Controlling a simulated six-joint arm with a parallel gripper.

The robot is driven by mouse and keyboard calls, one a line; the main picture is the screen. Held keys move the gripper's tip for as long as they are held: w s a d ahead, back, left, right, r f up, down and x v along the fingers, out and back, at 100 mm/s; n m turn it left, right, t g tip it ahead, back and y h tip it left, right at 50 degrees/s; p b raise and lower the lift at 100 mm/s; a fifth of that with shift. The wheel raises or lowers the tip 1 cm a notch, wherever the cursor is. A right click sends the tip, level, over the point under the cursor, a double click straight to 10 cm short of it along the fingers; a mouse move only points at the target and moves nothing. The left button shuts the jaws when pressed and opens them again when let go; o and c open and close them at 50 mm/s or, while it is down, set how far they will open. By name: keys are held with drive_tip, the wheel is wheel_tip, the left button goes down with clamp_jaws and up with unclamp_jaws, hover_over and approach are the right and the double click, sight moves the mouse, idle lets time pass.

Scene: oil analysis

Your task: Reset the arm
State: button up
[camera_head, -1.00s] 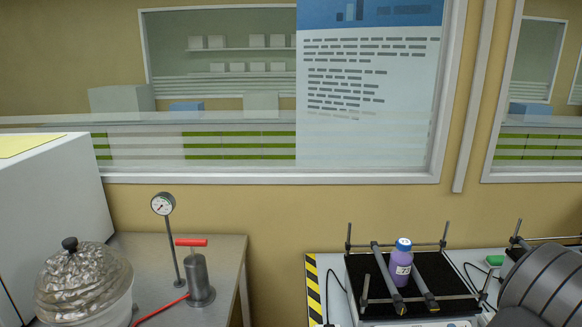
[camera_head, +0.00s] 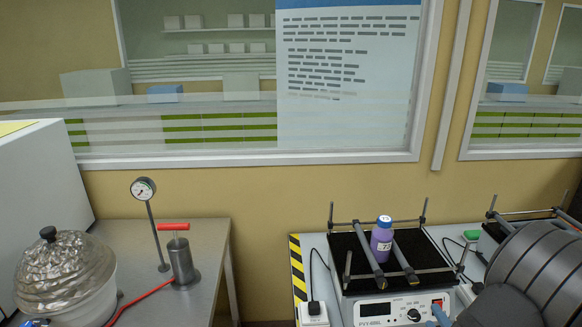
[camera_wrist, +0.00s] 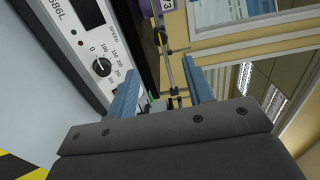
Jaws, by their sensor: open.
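My gripper (camera_wrist: 163,92) is open and empty in the wrist view, its two blue fingers apart. It is beside the front panel of the shaker (camera_wrist: 98,62), whose dial and display show there. In the head view a blue finger shows at the bottom right, in front of the shaker's panel (camera_head: 385,310); the rest of the gripper is mostly out of frame. A purple bottle (camera_head: 381,240) with a blue cap and white label stands upright between the bars on the shaker's black top. Part of the bottle also shows at the top of the wrist view (camera_wrist: 167,5).
A metal side table (camera_head: 212,240) holds a hand pump (camera_head: 181,262), a pressure gauge (camera_head: 143,188) and a domed glass vessel (camera_head: 65,275). Striped hazard tape (camera_head: 297,270) marks the bench edge. A second rack (camera_head: 530,213) stands behind my arm at right. A gap separates the table and bench.

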sight(415, 282)
drive_tip(key=w, duration=1.1)
drive_tip(key=shift+w, duration=0.4)
drive_tip(key=shift+s+m, duration=0.15)
drive_tip(key=shift+m, duration=0.35)
drive_tip(key=m, duration=0.5)
drive_tip(key=shift+r, duration=0.1)
drive_tip(key=m, duration=0.7)
